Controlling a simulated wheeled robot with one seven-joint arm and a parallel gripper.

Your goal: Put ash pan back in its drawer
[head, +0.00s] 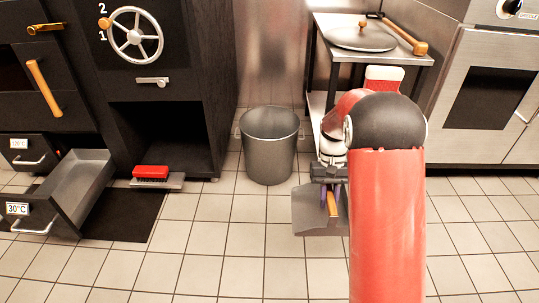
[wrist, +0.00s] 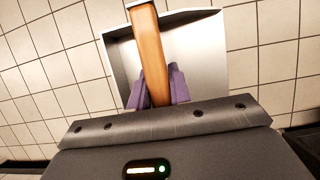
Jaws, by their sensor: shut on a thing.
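My gripper (head: 331,200) is shut on the orange wooden handle (wrist: 152,55) of a grey metal pan, which I take to be the ash pan (head: 311,212). The pan also shows in the wrist view (wrist: 200,50), with its handle between the purple finger pads. In the head view it is held over the tiled floor, right of the bin, partly hidden by my red arm. An open drawer (head: 85,178) labelled 30°C stands out from the black oven at the lower left. Its visible inside looks empty.
A grey bin (head: 268,150) stands between gripper and oven. A red brush (head: 150,172) lies at the oven's open niche, beside a black mat (head: 125,217). A metal side table (head: 370,52) stands behind my arm. The tiled floor in front is clear.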

